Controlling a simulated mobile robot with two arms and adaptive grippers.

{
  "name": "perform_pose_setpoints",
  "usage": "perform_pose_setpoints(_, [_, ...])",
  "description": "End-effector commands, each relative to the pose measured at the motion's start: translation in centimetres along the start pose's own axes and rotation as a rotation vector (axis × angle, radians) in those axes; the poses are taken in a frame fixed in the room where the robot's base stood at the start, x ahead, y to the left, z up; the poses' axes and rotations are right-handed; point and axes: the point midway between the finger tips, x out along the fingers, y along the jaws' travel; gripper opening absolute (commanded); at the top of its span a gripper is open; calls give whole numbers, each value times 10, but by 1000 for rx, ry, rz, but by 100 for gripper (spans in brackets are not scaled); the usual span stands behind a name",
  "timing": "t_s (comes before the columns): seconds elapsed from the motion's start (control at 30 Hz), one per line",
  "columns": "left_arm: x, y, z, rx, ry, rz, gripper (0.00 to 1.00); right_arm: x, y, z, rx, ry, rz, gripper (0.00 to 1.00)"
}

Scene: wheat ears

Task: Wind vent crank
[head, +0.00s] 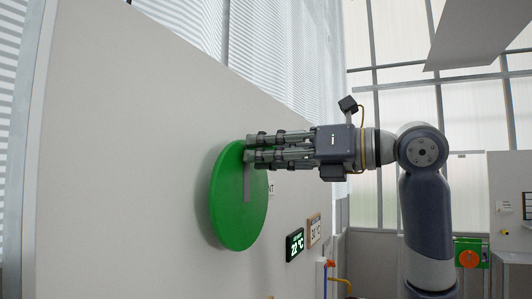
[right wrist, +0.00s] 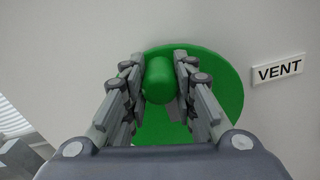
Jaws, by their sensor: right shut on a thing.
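The vent crank is a green disc (head: 232,205) mounted on the pale wall panel, with a grey arm (head: 247,184) running up its face. In the right wrist view the green disc (right wrist: 230,88) lies behind the fingers, and a green knob (right wrist: 160,80) stands out toward the camera. My right gripper (head: 250,148) reaches in from the right at the top of the disc. In the right wrist view its fingers (right wrist: 160,72) are shut on the knob, one on each side. The knob is hidden by the fingers in the head view. My left gripper is not in view.
A VENT label (right wrist: 277,70) is on the wall beside the disc. A green box with an orange round part (head: 468,256) stands farther back at right.

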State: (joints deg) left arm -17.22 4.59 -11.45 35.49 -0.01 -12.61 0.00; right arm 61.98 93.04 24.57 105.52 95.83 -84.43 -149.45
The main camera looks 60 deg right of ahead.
Motion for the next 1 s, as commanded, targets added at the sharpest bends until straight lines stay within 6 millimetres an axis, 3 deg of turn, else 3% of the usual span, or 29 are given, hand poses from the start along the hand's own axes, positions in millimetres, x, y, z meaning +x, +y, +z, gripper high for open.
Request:
perform_pose_setpoints(0.07, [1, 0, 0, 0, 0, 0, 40, 2, 1, -5, -3, 15, 1, 0])
perform_pose_setpoints(0.1, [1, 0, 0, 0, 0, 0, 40, 2, 1, -5, -3, 16, 1, 32])
perform_pose_setpoints(0.17, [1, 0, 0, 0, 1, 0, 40, 2, 1, -5, -2, 15, 1, 46])
perform_pose_setpoints(0.57, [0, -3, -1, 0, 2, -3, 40, -3, 0, -2, 0, 5, 1, 46])
perform_pose_setpoints(0.73, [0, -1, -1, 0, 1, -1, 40, -27, 0, -1, 0, 1, 2, 46])
perform_pose_setpoints(1.0, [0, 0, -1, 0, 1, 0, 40, -85, 0, 0, 0, 2, 0, 46])
